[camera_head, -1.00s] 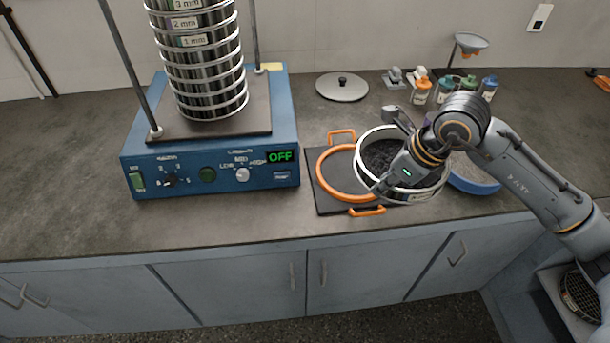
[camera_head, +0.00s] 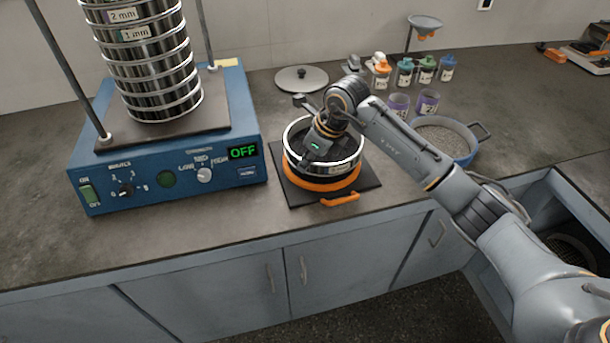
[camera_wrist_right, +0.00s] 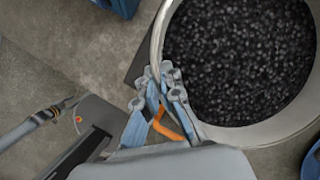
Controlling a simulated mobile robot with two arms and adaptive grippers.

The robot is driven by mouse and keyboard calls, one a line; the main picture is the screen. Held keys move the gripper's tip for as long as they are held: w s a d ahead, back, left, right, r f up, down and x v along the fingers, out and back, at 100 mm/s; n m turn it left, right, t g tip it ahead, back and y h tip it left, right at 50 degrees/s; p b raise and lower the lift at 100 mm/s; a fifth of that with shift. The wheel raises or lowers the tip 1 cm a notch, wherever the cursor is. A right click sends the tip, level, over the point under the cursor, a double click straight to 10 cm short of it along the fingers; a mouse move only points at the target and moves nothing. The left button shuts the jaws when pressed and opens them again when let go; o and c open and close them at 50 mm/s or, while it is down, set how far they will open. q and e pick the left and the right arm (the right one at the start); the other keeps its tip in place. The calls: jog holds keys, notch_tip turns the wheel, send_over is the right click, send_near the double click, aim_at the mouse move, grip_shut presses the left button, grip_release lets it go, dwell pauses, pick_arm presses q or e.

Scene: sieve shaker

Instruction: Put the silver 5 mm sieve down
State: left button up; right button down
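The silver sieve (camera_head: 344,168), filled with dark granules, is over the orange ring (camera_head: 322,185) on the black mat (camera_head: 366,180). It looks level and lined up with the ring; whether it rests on it or hangs just above cannot be told. My right gripper (camera_head: 305,161) is at the sieve, reaching down from above. In the right wrist view its fingers (camera_wrist_right: 165,88) are closed on the rim of the sieve (camera_wrist_right: 198,128). The size label of this sieve is not readable. My left gripper is out of view.
The blue shaker (camera_head: 170,165) with its sieve stack (camera_head: 150,62) stands left, its display reading OFF. A blue pan (camera_head: 469,157) of grey grains is close on the right. A lid (camera_head: 301,79), several bottles (camera_head: 404,72) and a funnel (camera_head: 425,24) stand behind. The counter's front strip is clear.

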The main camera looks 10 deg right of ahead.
jog(key=f+b, duration=0.1)
jog(key=f, duration=0.2)
jog(key=shift+w+a+f+b, duration=0.15)
jog(key=shift+w+f+b, duration=0.05)
jog(key=shift+f+b, duration=0.2)
jog(key=shift+r, duration=0.2)
jog(key=shift+f, duration=0.15)
jog(key=c, duration=1.5)
grip_release()
